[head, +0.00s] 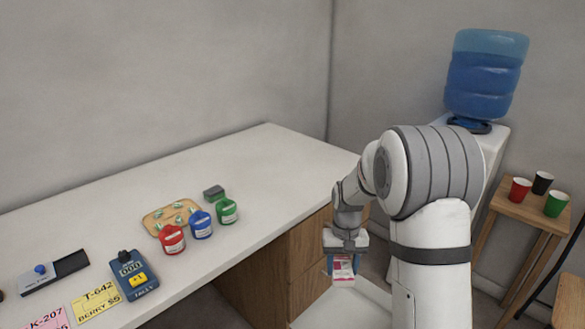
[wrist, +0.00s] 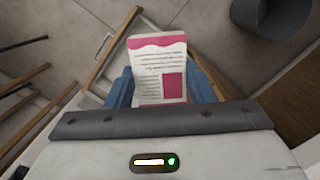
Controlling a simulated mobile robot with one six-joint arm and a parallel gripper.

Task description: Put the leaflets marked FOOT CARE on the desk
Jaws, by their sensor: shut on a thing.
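My gripper (head: 343,262) is shut on a pink and white leaflet stack (head: 343,272), held in the air just off the right side of the desk. In the wrist view the leaflets (wrist: 160,70) stand out between the blue fingers of my gripper (wrist: 165,90), with a pink band on top and a pink block. Their print is too small to read, so I cannot tell whether it says FOOT CARE. The desk (head: 265,165) is a long white top on a wooden drawer unit, to the left of my gripper.
On the desk are red (head: 172,239), blue (head: 201,224) and green (head: 227,211) containers, a tray (head: 160,217), a counter device (head: 133,275) and tags (head: 97,302). The desk's back right is clear. A water cooler (head: 487,75) and a stool with cups (head: 530,205) stand right.

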